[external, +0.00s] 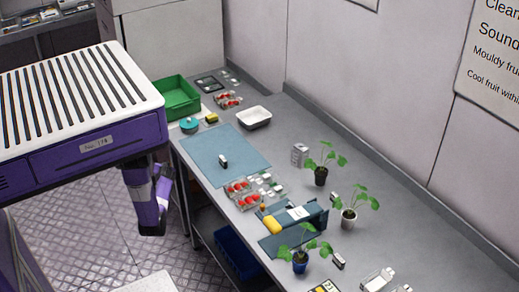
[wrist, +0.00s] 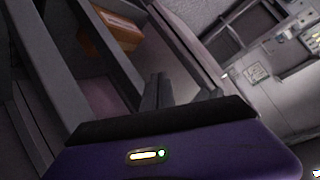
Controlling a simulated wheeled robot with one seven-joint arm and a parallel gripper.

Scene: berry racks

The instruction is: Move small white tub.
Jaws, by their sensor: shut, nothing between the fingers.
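A small white tub (external: 254,117) stands on the grey bench near its back edge, right of the green crate, in the external view. It looks open-topped, and nothing touches it. My gripper (wrist: 157,92) shows in the wrist view with its dark fingers together and nothing between them. In the external view my purple arm hangs low beside the bench's left edge, well away from the tub; I cannot make out the fingers there. The tub is not visible in the wrist view.
A green crate (external: 178,97), a teal pot (external: 189,125) and a blue mat (external: 219,146) lie near the tub. Strawberry punnets (external: 240,198) and several potted plants (external: 320,175) stand further right. A brown box (wrist: 112,30) sits among dark frame bars in the wrist view.

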